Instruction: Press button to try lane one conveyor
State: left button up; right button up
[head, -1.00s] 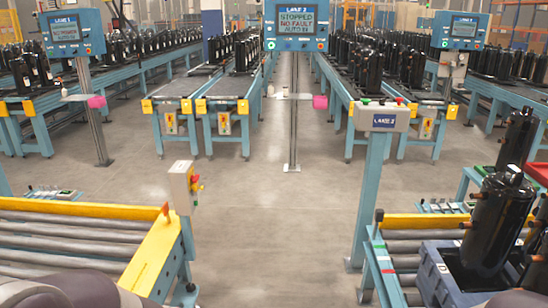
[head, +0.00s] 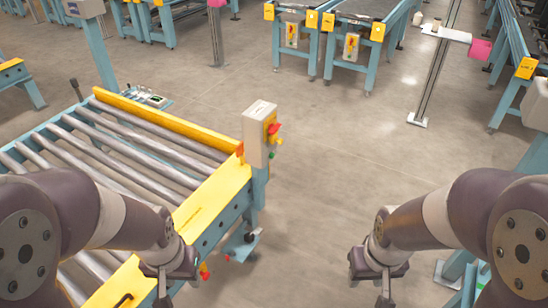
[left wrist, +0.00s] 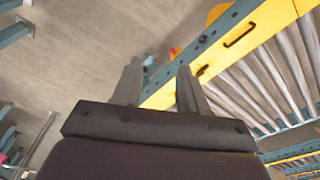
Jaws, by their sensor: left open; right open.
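A grey button box (head: 258,135) with red and green buttons on its right side stands on a post at the yellow corner of the roller conveyor (head: 225,190). Another grey box (head: 85,8) tops a blue post at the upper left; its label is not readable. My left gripper (head: 170,292) is low beside the conveyor's side rail, below and left of the button box. Its two fingers stand apart with nothing between them in the left wrist view (left wrist: 160,78). My right gripper (head: 383,290) hangs over the floor at the lower right, apart from everything and empty.
The conveyor's yellow end plate and blue rail lie close to my left arm. A grey box (head: 537,103) on a blue post stands at the right edge. Blue conveyors (head: 350,30) fill the back. The grey floor (head: 340,170) between is open.

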pick_arm(q)
jog(key=shift+s+a, duration=0.25)
jog(key=shift+s, duration=0.15)
jog(key=c, duration=0.5)
grip_shut()
jog(key=shift+w+d, duration=0.1)
jog(key=shift+w, duration=0.05)
dwell(0.6)
